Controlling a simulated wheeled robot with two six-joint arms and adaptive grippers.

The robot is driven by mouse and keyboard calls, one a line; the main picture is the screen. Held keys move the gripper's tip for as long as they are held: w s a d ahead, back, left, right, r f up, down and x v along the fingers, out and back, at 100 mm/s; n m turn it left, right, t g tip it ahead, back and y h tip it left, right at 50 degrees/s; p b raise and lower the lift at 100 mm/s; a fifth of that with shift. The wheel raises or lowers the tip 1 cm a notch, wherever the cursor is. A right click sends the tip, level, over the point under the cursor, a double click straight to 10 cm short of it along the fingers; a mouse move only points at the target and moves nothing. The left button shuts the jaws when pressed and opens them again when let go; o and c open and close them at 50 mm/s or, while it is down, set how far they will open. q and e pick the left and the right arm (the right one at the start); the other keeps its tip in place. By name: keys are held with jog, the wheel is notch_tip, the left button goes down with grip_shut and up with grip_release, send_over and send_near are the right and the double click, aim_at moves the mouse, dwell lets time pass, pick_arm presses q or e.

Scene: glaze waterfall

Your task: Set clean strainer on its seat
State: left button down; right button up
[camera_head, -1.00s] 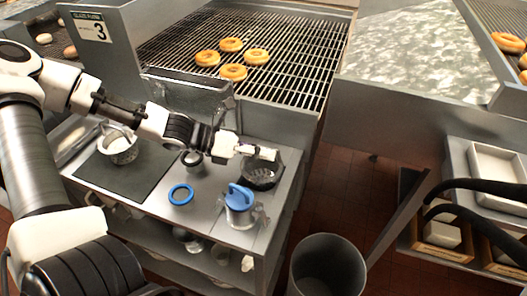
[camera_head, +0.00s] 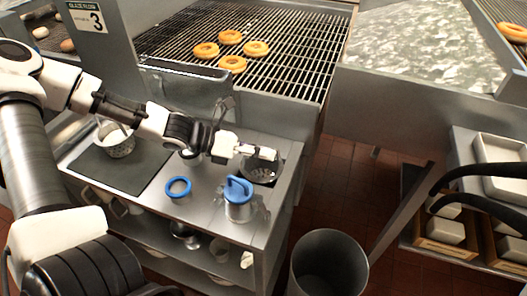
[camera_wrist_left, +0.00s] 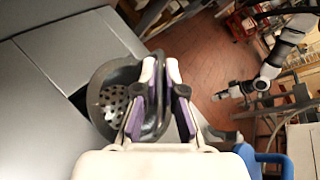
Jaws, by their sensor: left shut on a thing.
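My left gripper (camera_head: 268,154) reaches over the right end of the steel counter. It is shut on the rim of a dark, perforated strainer (camera_head: 262,172). In the left wrist view, both fingers (camera_wrist_left: 152,95) pinch the strainer's right edge, and the round drain holes show inside its bowl (camera_wrist_left: 108,100). A dark opening (camera_wrist_left: 79,98) in the counter shows beside and partly behind the strainer; the strainer hides the rest. I cannot tell whether the strainer touches the counter. My right gripper (camera_wrist_left: 222,95) shows small in the left wrist view, its fingers unclear.
A jug with a blue lid (camera_head: 239,204) and a blue ring (camera_head: 178,188) stand near the counter's front. A whitish basket (camera_head: 118,145) sits on a dark mat (camera_head: 146,172). A grey bin (camera_head: 328,268) is on the floor. Doughnuts (camera_head: 230,38) lie on the rack behind.

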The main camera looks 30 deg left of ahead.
pick_arm(q)
jog(key=shift+f+b, duration=0.3)
jog(key=shift+f, duration=0.05)
jog(key=c, duration=1.2)
grip_release()
notch_tip(320, 180, up, 10)
jog(key=p, duration=1)
